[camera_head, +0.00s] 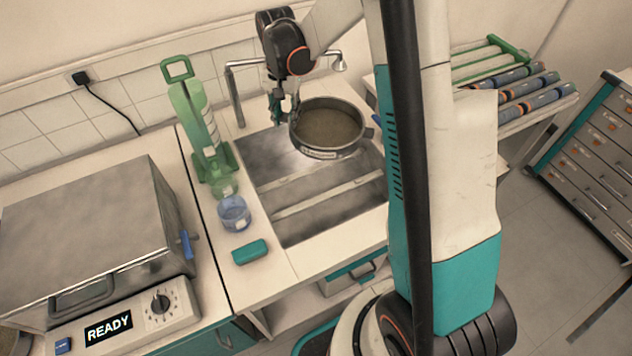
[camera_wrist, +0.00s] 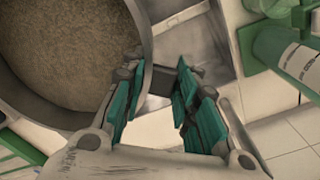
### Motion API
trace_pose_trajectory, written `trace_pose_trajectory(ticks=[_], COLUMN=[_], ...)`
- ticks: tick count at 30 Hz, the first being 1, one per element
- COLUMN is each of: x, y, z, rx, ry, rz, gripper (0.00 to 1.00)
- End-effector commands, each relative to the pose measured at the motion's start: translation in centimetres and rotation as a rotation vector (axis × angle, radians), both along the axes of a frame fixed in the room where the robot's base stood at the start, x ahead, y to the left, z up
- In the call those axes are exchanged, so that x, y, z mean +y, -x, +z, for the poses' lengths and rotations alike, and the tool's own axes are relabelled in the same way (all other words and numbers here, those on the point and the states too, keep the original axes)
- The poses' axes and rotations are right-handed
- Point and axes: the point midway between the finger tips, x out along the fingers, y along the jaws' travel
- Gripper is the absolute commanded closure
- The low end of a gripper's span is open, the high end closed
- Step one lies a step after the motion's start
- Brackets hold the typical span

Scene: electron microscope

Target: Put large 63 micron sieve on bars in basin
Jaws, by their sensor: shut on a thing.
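The large round grey metal sieve (camera_head: 335,153), with a brown mesh floor and a pale label on its wall, is held over the back part of the steel basin (camera_head: 268,160). The label is too small to read. Bars (camera_head: 325,195) cross the basin in front of the sieve. My gripper (camera_head: 284,106) is at the sieve's left side, shut on its side lug. In the wrist view my gripper (camera_wrist: 160,85) has its teal fingers either side of the lug, beside the sieve wall (camera_wrist: 143,25). Any gap under the sieve is hard to judge.
A tap (camera_head: 235,95) stands behind the basin's left corner. A green bottle stand (camera_head: 205,130), a blue-rimmed beaker (camera_head: 234,214) and a teal block (camera_head: 250,251) line the left counter. An oven-like box (camera_head: 95,225) is farther left. My arm hides the basin's right edge.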

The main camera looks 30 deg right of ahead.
Motion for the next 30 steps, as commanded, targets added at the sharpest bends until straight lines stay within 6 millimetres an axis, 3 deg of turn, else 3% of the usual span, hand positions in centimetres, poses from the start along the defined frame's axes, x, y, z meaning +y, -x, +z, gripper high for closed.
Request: trace_pose_trajectory(ticks=[6,14,30], x=[-2.4,-3.2,-3.2], y=[-3.1,-4.1,-4.1], z=[-1.4,-3.2,-15.6], rx=[0.004,0.005,0.004], ry=[0.008,0.011,0.011], rz=[-0.352,-0.492,-0.49], gripper=[1.0,1.0,1.0])
